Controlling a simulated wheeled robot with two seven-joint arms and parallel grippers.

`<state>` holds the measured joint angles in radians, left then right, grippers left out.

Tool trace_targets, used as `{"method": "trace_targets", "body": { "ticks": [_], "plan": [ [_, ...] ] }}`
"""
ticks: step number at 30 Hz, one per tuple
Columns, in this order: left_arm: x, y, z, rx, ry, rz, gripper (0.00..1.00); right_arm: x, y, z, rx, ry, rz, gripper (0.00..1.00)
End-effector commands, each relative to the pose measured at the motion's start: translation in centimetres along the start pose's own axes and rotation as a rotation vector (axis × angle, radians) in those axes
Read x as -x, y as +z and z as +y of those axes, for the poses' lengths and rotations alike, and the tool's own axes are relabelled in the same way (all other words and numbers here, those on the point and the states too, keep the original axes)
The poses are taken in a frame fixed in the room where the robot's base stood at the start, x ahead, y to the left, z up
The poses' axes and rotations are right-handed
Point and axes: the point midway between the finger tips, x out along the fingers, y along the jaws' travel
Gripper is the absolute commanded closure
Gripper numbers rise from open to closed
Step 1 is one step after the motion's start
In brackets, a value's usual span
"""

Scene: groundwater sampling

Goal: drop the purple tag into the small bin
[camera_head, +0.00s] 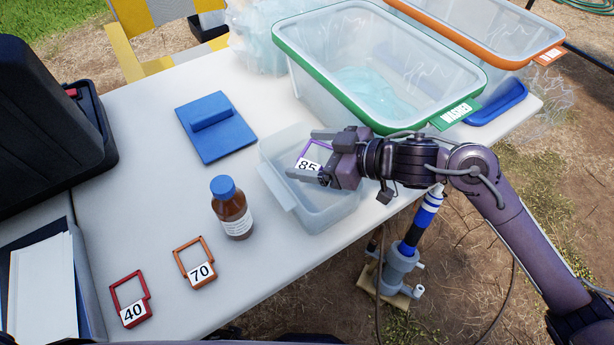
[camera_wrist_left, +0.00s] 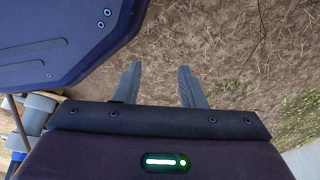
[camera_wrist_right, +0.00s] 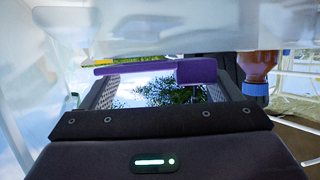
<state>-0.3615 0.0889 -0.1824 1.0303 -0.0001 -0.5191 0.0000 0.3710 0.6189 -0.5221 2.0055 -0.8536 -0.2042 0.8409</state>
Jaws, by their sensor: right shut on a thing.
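The purple tag (camera_head: 308,164), with the label 85, is held in my right gripper (camera_head: 304,154) above the small translucent bin (camera_head: 327,214). The tag lies across the jaws of my right gripper in the right wrist view (camera_wrist_right: 197,71), with the fingers shut on it. The bin stands at the table's front right edge, and my gripper hides part of its far right side. My left gripper (camera_wrist_left: 158,85) shows only in its own wrist view, with its fingers apart and empty above dry ground.
A brown bottle (camera_head: 232,211) with a blue cap stands left of the bin. A red tag (camera_head: 127,291) and an orange tag (camera_head: 188,250) lie at the front left. A large green-rimmed tub (camera_head: 330,85) stands behind the bin, and a blue flat object (camera_head: 225,137) lies to its left.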

Motion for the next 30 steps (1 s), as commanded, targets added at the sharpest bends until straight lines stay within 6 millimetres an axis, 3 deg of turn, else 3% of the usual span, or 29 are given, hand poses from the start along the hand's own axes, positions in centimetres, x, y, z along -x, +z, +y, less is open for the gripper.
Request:
{"method": "trace_targets", "body": {
  "ticks": [4, 5, 8, 15, 20, 30],
  "plan": [
    [0.0, 0.0, 0.0, 0.0, 0.0, 0.0, 0.64, 0.0, -0.1, 0.0, 0.0, 0.0, 0.0, 0.38],
    [0.0, 0.0, 0.0, 0.0, 0.0, 0.0, 0.64, 0.0, 0.0, 0.0, 0.0, 0.0, 0.0, 0.12],
    [0.0, 0.0, 0.0, 0.0, 0.0, 0.0, 0.64, 0.0, 0.0, 0.0, 0.0, 0.0, 0.0, 0.0],
    [0.1, 0.0, 0.0, 0.0, 0.0, 0.001, 0.64, 0.1, -0.1, 0.0, 0.0, 0.0, 0.0, 0.0],
    [0.3, 0.1, 0.0, 0.0, 0.0, 0.004, 0.64, 0.6, -1.6, 0.1, 0.004, 0.001, 0.003, 0.0],
    [-0.1, 3.9, 0.1, -0.004, 0.001, -0.021, 0.64, 3.7, -9.1, 0.2, 0.007, 0.003, 0.004, 0.0]
  ]
}}
